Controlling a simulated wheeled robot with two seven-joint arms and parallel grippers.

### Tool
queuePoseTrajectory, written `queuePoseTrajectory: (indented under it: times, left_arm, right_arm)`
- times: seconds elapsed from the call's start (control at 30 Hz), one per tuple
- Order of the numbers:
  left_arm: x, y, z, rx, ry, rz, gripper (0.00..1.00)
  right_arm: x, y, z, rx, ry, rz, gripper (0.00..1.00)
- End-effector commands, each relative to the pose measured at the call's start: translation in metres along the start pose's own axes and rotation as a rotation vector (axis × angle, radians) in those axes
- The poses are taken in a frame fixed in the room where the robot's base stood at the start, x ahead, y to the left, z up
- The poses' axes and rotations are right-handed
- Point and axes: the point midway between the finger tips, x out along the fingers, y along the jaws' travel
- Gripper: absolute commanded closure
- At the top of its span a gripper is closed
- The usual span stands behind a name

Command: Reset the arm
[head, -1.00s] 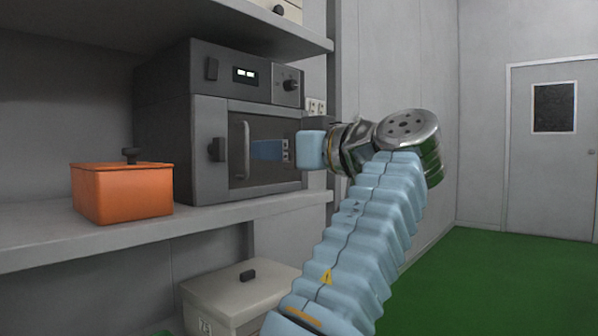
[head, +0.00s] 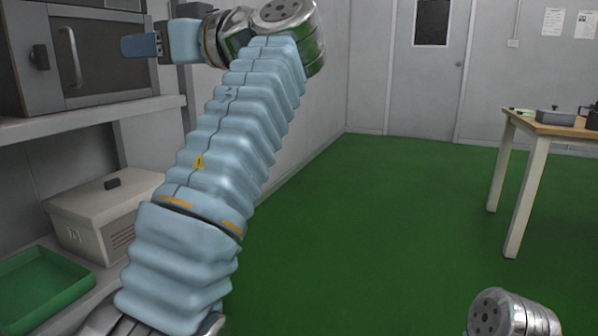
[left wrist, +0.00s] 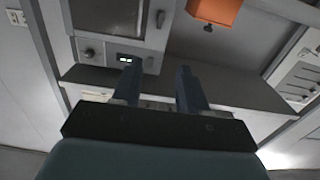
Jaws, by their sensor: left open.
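My left arm (head: 230,130), in a pale blue ribbed sleeve, rises from the bottom left of the head view and bends left at the top. Its gripper (head: 124,47) points left, held level beside the right part of the dark oven (head: 105,52). In the left wrist view the two dark fingers (left wrist: 158,68) are apart with nothing between them. My right gripper is not in view; a metal arm joint shows at the bottom right.
The oven stands on a grey shelf (head: 90,118). Below are a lidded beige box (head: 95,215) and a green tray (head: 45,290). A wooden-topped table (head: 545,125) stands at the right. The green floor (head: 370,230) between is clear, with a door (head: 425,80) behind.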

Motion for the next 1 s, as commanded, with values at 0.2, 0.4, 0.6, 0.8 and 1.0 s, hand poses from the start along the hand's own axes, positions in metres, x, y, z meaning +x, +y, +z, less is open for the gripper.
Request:
queuePoseTrajectory:
  times: [0.2,0.4,0.6,0.8,1.0]
  left_arm:
    - [0.011,0.026,0.018,0.079,-0.01,0.037,0.57]
    - [0.023,0.058,0.045,0.179,-0.026,0.088,0.57]
    - [0.042,0.103,0.093,0.328,-0.064,0.169,0.57]
    - [0.068,0.158,0.18,0.532,-0.142,0.301,0.57]
    - [0.094,0.207,0.34,0.791,-0.318,0.519,0.57]
  right_arm:
    - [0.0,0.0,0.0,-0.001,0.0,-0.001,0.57]
    - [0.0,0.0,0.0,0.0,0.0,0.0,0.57]
    - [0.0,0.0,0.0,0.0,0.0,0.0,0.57]
    - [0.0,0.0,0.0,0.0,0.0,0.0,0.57]
    - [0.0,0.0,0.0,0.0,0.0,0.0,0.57]
